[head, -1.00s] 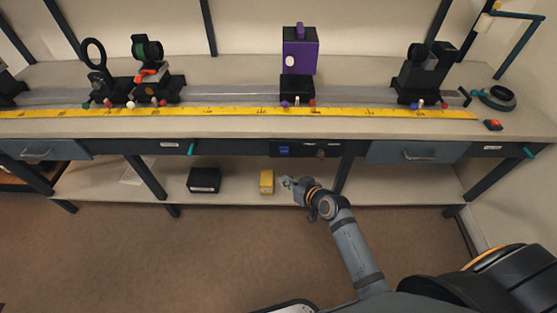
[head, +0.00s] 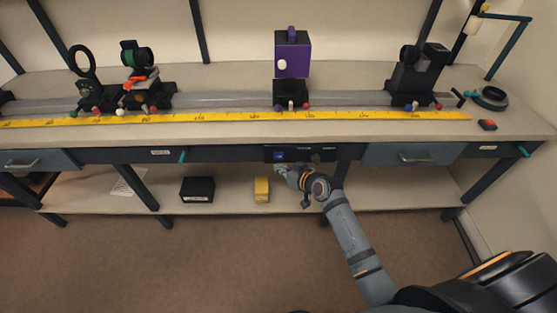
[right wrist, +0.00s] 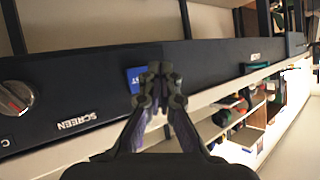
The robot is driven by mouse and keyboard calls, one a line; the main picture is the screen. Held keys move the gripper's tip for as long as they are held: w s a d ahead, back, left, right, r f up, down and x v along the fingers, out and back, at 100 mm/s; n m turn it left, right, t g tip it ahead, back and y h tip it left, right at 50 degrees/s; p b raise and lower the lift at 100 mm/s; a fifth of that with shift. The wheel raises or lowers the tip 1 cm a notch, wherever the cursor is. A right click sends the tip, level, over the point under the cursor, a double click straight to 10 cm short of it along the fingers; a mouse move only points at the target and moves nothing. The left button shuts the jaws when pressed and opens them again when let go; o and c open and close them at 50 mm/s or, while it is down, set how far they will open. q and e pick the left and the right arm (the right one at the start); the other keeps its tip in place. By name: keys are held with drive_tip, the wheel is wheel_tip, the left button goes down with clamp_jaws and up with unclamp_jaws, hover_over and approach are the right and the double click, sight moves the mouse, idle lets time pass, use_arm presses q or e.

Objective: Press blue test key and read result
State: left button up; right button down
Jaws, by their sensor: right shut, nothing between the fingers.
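The blue test key (head: 279,155) is a small blue square on the dark control panel (head: 300,155) at the bench's front edge. In the right wrist view the blue key (right wrist: 133,79) shows part of its white lettering; the rest is hidden behind my fingertips. My right gripper (head: 281,170) is shut and empty, just below and in front of the key. In the right wrist view its closed fingertips (right wrist: 159,75) overlap the key's edge; I cannot tell whether they touch it. My left gripper is not in view.
A knob (right wrist: 17,98) sits beside a "SCREEN" label on the panel. On the bench stand a purple box (head: 293,60), a yellow ruler (head: 220,116) and lens mounts. A black box (head: 197,189) and a yellow box (head: 262,189) rest on the lower shelf.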

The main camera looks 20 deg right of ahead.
sight(275, 159)
drive_tip(key=shift+w+d, duration=0.15)
drive_tip(key=shift+w, duration=0.4)
drive_tip(key=shift+w+d, duration=0.15)
drive_tip(key=shift+w, duration=0.4)
idle(0.6)
drive_tip(key=shift+w+d+b, duration=0.1)
drive_tip(key=shift+w+b, duration=0.25)
drive_tip(key=shift+w, duration=0.05)
drive_tip(key=shift+w+d, duration=0.15)
drive_tip(key=shift+w, duration=0.25)
idle(0.5)
drive_tip(key=shift+s, duration=0.1)
drive_tip(key=shift+s+a+p, duration=0.25)
drive_tip(key=shift+s+p, duration=0.2)
drive_tip(key=shift+s, duration=0.25)
